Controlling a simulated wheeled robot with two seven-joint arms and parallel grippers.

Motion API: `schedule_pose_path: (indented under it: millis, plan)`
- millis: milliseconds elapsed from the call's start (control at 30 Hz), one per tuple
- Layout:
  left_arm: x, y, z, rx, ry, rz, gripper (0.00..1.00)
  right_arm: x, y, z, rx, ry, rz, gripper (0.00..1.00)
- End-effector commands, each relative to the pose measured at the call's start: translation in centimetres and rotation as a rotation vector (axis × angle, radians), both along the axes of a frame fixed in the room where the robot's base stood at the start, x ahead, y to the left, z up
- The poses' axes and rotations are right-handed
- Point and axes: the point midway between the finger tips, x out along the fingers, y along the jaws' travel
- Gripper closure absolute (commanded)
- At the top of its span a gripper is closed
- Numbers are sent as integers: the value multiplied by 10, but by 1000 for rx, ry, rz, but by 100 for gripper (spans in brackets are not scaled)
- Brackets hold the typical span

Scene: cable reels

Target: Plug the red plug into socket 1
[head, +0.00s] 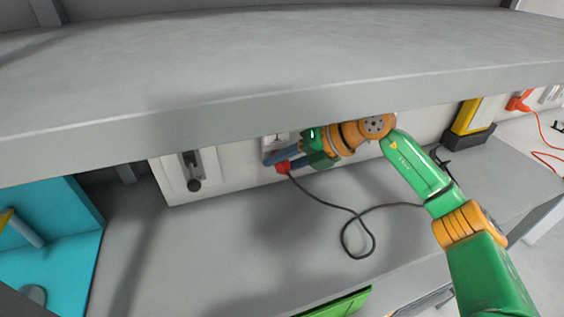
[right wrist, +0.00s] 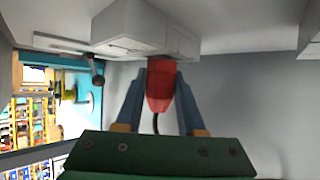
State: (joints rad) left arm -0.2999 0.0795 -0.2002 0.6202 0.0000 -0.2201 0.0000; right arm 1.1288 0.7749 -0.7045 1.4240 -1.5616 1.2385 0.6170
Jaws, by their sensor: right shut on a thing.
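The red plug (head: 283,168) is between the blue-grey fingers of my right gripper (head: 276,160), under the overhanging shelf. In the right wrist view the plug (right wrist: 160,85) sits between both fingers of the gripper (right wrist: 160,95), shut on it. A dark cable (head: 352,212) runs from the plug and loops on the surface below. A white socket box (head: 270,143) on the back panel is partly hidden by the gripper. In the right wrist view the plug's far end meets the edge of a white box (right wrist: 145,30); I cannot tell whether it is inserted. No socket number is readable. My left gripper is out of view.
The grey shelf (head: 280,65) overhangs the arm closely. A dark-knobbed switch (head: 192,170) is on the panel to the left. A blue container (head: 60,240) stands at far left. A yellow-black object (head: 467,116) and an orange plug (head: 518,101) are at right.

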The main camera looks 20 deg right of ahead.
Motion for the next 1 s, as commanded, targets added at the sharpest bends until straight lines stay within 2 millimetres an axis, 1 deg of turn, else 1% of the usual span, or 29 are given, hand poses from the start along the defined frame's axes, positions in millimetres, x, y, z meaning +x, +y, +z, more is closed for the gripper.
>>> schedule_pose_path:
  millis: [67,367,400,467,500,533,733,767,800,833,867,1000]
  plan:
    - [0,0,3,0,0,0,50,2,0,1,0,1,-1,100]
    - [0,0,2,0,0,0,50,2,0,0,1,0,-1,100]
    - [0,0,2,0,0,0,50,2,0,0,1,0,-1,56]
    - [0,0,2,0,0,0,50,2,0,0,1,0,-1,40]
    - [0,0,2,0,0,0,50,2,0,0,1,0,-1,30]
    - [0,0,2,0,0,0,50,2,0,0,1,0,-1,27]
    - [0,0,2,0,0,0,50,2,0,0,0,0,-1,27]
    - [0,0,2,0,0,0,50,2,0,0,0,1,-1,21]
    - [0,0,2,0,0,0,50,2,0,0,0,1,-1,11]
    - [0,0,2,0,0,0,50,2,0,0,0,1,-1,3]
    - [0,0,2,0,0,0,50,2,0,0,0,1,-1,0]
    - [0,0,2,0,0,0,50,2,0,0,0,1,-1,0]
